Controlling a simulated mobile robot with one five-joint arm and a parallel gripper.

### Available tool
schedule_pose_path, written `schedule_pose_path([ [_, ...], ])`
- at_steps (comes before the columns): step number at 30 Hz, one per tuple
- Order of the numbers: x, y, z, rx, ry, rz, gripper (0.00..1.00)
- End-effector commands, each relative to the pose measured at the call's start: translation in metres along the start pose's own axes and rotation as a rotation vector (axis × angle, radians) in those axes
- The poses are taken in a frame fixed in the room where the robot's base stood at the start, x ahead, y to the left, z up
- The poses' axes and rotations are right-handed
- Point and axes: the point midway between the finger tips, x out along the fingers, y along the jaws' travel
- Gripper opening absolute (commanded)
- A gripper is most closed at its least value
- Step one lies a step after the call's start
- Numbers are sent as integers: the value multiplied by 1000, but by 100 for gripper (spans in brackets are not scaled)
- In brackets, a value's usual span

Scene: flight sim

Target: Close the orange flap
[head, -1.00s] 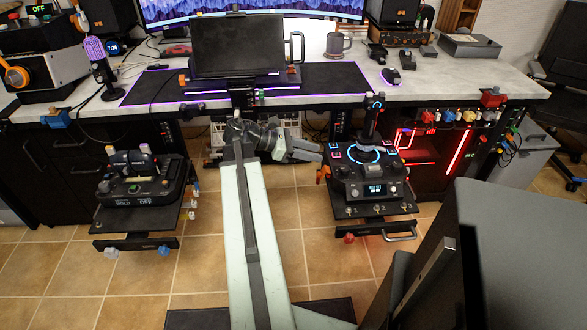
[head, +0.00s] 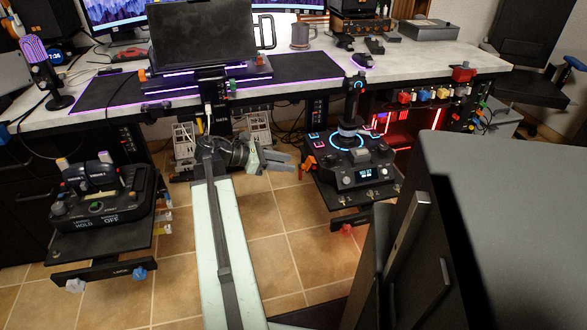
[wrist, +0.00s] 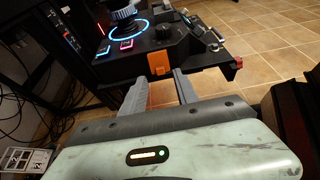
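The orange flap (head: 308,163) sticks out from the left side of the right-hand black joystick panel (head: 352,172) in the head view.
The joystick (head: 350,105) stands on the panel. A throttle panel (head: 100,205) is at the left. The desk (head: 430,62) runs behind. A large dark box-like body (head: 520,220) fills the right foreground.

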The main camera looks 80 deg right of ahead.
Motion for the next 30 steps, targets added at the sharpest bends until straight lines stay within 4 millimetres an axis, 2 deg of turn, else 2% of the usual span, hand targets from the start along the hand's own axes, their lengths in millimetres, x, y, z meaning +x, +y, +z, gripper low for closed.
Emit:
schedule_pose_path([
  [1,12,-1,-4,1,0,-3,36],
  [6,34,0,-3,0,0,1,36],
  [16,40,0,-1,-2,0,4,36],
  [17,40,0,-1,-2,0,4,34],
  [18,40,0,-1,-1,0,4,22],
  [21,40,0,-1,-1,0,4,0],
  [26,40,0,-2,-2,-2,4,0],
  [30,44,1,-12,-2,-49,5,0],
])
